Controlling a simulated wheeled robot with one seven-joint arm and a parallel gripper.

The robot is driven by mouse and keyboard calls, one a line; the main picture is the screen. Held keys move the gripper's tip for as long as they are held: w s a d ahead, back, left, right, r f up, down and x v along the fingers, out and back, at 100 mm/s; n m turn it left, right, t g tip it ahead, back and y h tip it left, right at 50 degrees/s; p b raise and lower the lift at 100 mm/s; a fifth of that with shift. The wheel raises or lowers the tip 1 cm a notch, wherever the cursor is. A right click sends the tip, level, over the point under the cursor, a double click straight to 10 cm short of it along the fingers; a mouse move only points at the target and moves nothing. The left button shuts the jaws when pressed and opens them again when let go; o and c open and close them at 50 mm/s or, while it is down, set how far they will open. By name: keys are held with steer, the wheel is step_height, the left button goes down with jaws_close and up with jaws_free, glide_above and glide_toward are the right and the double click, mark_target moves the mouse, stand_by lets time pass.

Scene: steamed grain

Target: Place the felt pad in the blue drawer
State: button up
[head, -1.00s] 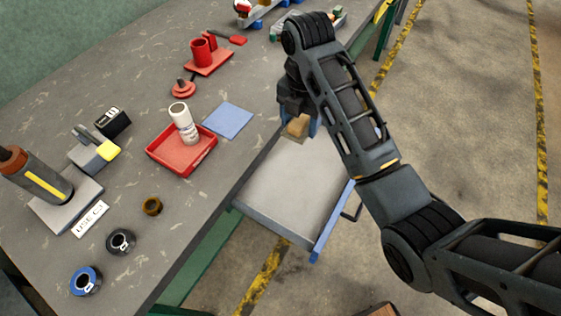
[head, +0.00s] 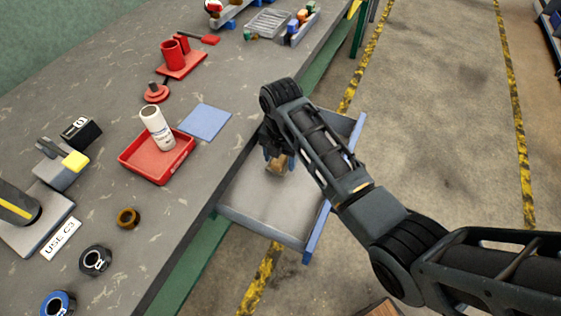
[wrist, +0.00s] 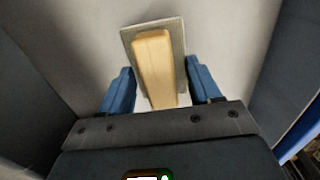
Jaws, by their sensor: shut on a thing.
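The felt pad (head: 277,164) is a tan wooden block with a thin grey-green felt base. My gripper (head: 275,154) is shut on it. In the wrist view, the block of the felt pad (wrist: 153,58) shows between the two blue fingers of my gripper (wrist: 161,88). The blue drawer (head: 313,232) is pulled out from the bench, with a blue front edge and a pale grey floor. The pad is over the drawer floor, inside its outline. I cannot tell whether it touches the floor. My arm hides part of the drawer.
The grey bench (head: 90,190) lies left of the drawer. On it are a red tray (head: 130,164) with a white bottle (head: 157,128), a blue sheet (head: 206,121) and red fixtures (head: 182,58). The drawer floor in front of the pad is clear.

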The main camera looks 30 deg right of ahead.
steer(key=shift+f, duration=1.3)
steer(key=shift+f, duration=0.15)
steer(key=o, duration=1.4)
step_height(320, 180, up, 12)
steer(key=shift+r, duration=0.2)
